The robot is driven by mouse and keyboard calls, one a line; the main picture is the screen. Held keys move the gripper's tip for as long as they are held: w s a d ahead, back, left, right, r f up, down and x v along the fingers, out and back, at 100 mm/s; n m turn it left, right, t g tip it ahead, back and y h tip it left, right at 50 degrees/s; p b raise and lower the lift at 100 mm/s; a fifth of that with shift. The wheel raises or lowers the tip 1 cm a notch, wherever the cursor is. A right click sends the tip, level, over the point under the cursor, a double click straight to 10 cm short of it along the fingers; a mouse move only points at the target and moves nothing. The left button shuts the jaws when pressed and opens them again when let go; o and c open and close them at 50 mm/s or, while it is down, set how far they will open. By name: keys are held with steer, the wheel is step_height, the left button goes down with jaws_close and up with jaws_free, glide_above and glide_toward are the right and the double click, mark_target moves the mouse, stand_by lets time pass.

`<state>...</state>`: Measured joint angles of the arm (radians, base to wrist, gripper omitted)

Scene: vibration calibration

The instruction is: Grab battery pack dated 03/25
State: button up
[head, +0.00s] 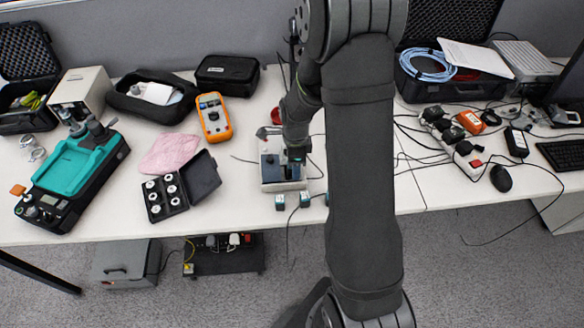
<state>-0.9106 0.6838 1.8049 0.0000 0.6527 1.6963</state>
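Small dark battery-like blocks with pale teal tops stand near the front edge of the white table in the head view. One block (280,202) is at the left and another (305,199) is just right of it. A third is partly hidden behind my arm. Any dates on them are too small to read. My gripper (295,158) points down over the right side of a grey box-like device (270,185), behind the blocks. Its fingers are small and dark, so I cannot tell whether they are open or shut, or touching the device.
An open black case of round weights (167,198), an orange multimeter (214,117) and a pink cloth (169,152) lie to the left. A teal-and-black machine (73,165) is at far left. Loose cables and a power strip (450,140) lie to the right.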

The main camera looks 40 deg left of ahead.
steer(key=shift+c, duration=0.2)
steer(key=c, duration=1)
steer(key=shift+c, duration=0.3)
steer(key=shift+r, duration=0.15)
